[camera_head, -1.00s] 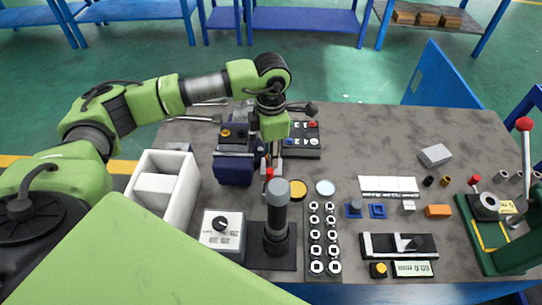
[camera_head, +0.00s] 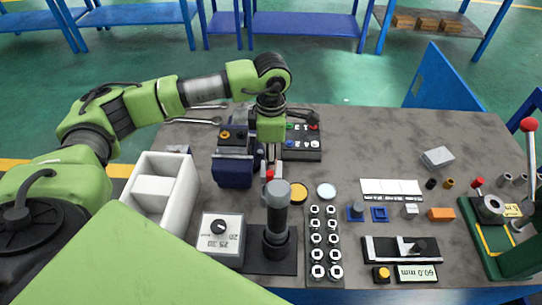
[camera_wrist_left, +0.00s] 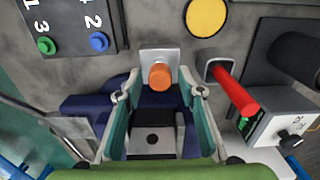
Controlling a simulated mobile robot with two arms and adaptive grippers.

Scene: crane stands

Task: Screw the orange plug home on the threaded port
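The orange plug (camera_wrist_left: 160,76) shows in the left wrist view, in front of a pale grey square plate (camera_wrist_left: 158,54). The threaded port itself is not visible; I cannot tell how far the plug sits on it. My left gripper (camera_wrist_left: 158,93) is open, one finger on each side of the plug, with a clear gap to both. In the head view my left gripper (camera_head: 271,168) points down at the right side of the blue vise (camera_head: 233,170) and hides the plug there. My right gripper is not in view.
The numbered button panel (camera_head: 302,142) lies behind the gripper, and a dark upright cylinder (camera_head: 277,220) stands in front. A white bin (camera_head: 187,193) is at left. The table's back right is mostly clear.

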